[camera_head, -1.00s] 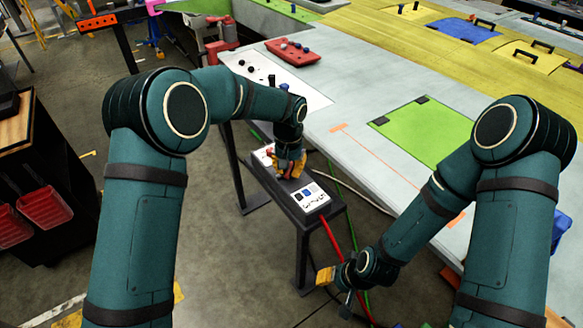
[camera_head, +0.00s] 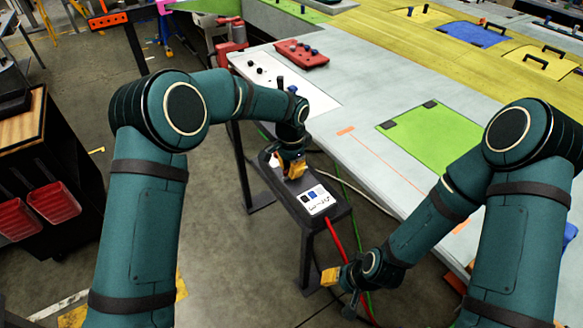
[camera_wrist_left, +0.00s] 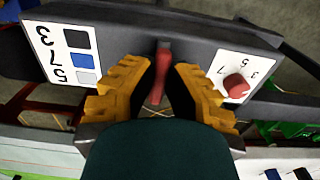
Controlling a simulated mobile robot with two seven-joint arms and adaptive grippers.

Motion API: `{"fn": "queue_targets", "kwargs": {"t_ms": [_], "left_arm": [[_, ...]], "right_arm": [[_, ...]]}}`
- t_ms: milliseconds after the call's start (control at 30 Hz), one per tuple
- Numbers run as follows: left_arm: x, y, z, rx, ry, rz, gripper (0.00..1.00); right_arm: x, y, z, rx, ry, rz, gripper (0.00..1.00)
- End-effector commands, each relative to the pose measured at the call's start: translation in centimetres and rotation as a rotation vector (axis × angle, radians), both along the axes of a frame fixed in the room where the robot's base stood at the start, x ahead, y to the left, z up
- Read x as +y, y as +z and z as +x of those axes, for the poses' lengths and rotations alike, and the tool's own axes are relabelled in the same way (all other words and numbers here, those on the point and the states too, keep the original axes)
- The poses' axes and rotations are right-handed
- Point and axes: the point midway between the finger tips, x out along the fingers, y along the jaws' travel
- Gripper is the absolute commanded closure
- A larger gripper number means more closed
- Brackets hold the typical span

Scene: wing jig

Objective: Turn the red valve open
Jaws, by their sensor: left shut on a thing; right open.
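The red valve handle (camera_wrist_left: 160,75) stands on a dark grey box (camera_head: 325,215). In the left wrist view it lies between the yellow fingers of my left gripper (camera_wrist_left: 158,90), which is shut on it. In the head view my left gripper (camera_head: 293,168) is low over the box top and hides the handle. My right gripper (camera_head: 342,288) is open and empty, low beside the front of the box, away from the valve.
The box top carries a white label panel (camera_head: 317,200) with dark and blue squares and, in the wrist view, a red knob (camera_wrist_left: 236,85) on another white panel. Red and green hoses run near the box. The large grey table (camera_head: 365,165) stands close on the right.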

Motion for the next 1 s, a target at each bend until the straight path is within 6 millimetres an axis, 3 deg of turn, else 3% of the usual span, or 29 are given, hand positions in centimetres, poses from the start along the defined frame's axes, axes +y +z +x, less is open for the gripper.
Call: {"fn": "queue_targets", "kwargs": {"t_ms": [467,500,567,600,1000], "left_arm": [[0.03,-0.2,-0.07,0.004,-0.017,0.002,1.0],[0.03,-0.2,-0.07,0.004,-0.017,0.002,0.82],[0.03,-0.19,-0.07,0.003,-0.016,0.001,0.61],[0.04,-0.18,-0.07,0.003,-0.016,0.001,0.56],[0.03,0.72,0.07,-0.001,-0.015,0.0,0.56]], "right_arm": [[-0.01,0.02,0.01,0.0,0.0,0.0,0.53],[-0.01,0.02,0.01,0.0,0.0,0.0,0.53],[-0.01,0.02,0.01,0.0,0.0,0.0,0.53],[-0.01,0.02,0.01,0.0,0.0,0.0,0.53],[-0.02,0.01,-0.01,0.0,0.0,0.0,0.53]]}}
